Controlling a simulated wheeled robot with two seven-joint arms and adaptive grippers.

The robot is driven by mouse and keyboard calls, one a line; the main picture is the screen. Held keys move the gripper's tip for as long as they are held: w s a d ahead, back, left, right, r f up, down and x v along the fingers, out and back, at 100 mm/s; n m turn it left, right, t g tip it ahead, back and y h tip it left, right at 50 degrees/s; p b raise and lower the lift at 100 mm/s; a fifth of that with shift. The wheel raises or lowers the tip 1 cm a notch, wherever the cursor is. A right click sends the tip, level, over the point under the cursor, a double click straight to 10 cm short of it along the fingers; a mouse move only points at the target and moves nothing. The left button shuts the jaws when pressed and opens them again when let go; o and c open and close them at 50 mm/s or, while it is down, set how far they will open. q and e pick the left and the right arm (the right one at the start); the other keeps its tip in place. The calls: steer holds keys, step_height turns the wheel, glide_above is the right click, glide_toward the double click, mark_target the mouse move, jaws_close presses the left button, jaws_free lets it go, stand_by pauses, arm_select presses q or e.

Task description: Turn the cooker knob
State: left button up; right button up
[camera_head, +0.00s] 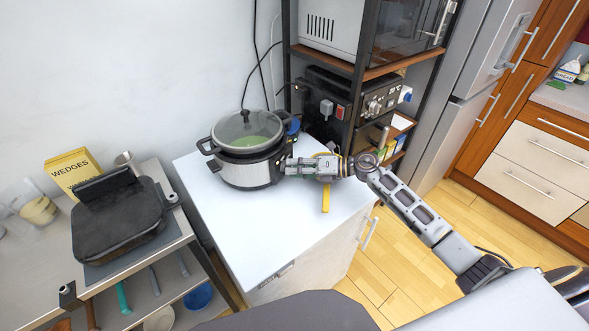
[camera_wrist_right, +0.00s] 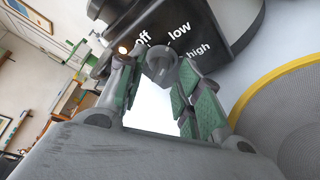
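The cooker (camera_head: 246,150) is a round silver and black pot with a glass lid, standing on the white counter in the head view. Its control panel (camera_wrist_right: 225,28) shows the words off, low and high in the right wrist view. The grey cooker knob (camera_wrist_right: 160,62) sits below these words, between the two green-padded fingers of my right gripper (camera_wrist_right: 153,85). The fingers are apart on either side of the knob; contact is not clear. In the head view my right gripper (camera_head: 290,167) is at the cooker's right side and hides the knob. My left gripper is not in view.
A black grill (camera_head: 118,217) and a yellow box (camera_head: 72,172) stand on the left table. A shelf with a microwave (camera_head: 405,28) rises behind the cooker. A yellow-handled strainer lies beside my right gripper. The counter's front (camera_head: 255,235) is clear.

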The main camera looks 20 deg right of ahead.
steer(key=shift+s+d, duration=0.1)
steer(key=shift+d, duration=0.15)
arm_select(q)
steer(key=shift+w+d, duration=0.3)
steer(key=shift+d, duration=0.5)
arm_select(e)
steer(key=shift+s+d+r, duration=0.15)
steer(key=shift+d, duration=0.1)
